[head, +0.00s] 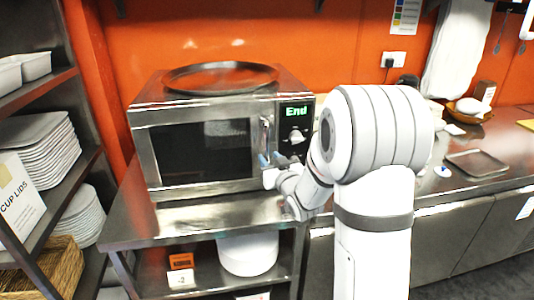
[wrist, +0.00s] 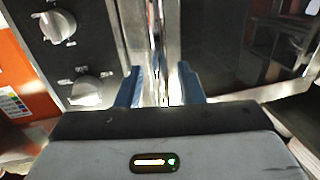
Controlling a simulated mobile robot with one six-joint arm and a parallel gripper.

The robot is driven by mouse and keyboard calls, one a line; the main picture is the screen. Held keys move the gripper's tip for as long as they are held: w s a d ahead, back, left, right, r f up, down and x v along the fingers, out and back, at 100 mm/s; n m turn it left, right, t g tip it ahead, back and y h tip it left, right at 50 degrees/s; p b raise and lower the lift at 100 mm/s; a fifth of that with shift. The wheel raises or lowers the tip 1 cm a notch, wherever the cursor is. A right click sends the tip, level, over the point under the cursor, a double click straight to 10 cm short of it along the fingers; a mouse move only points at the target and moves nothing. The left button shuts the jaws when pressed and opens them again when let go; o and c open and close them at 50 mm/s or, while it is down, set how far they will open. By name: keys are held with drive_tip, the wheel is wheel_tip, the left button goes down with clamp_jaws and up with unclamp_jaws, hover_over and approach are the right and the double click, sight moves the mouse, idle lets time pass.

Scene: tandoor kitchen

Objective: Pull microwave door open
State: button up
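The silver microwave (head: 218,125) stands on a steel table, and its dark-windowed door (head: 203,150) looks shut. Its vertical metal door handle (head: 266,133) is beside the control panel, which reads "End". The handle also shows in the wrist view (wrist: 157,45). My gripper (head: 270,160) is at the lower part of the handle. In the wrist view, the two blue fingers of my gripper (wrist: 160,84) stand apart, one on each side of the handle. A gap shows beside the left finger; contact on the right is hard to tell.
A round dark tray (head: 220,77) lies on top of the microwave. A shelf with stacked white plates (head: 42,150) stands at the left. The steel table (head: 200,222) has bare room in front of the microwave. A counter with a small tray (head: 476,163) runs right.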

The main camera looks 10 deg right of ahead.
sight(268, 156)
drive_tip(key=shift+w+a, duration=0.2)
drive_tip(key=shift+w, duration=0.55)
drive_tip(key=shift+w+a, duration=0.15)
drive_tip(key=shift+w, duration=0.6)
drive_tip(key=shift+c, duration=0.2)
clamp_jaws()
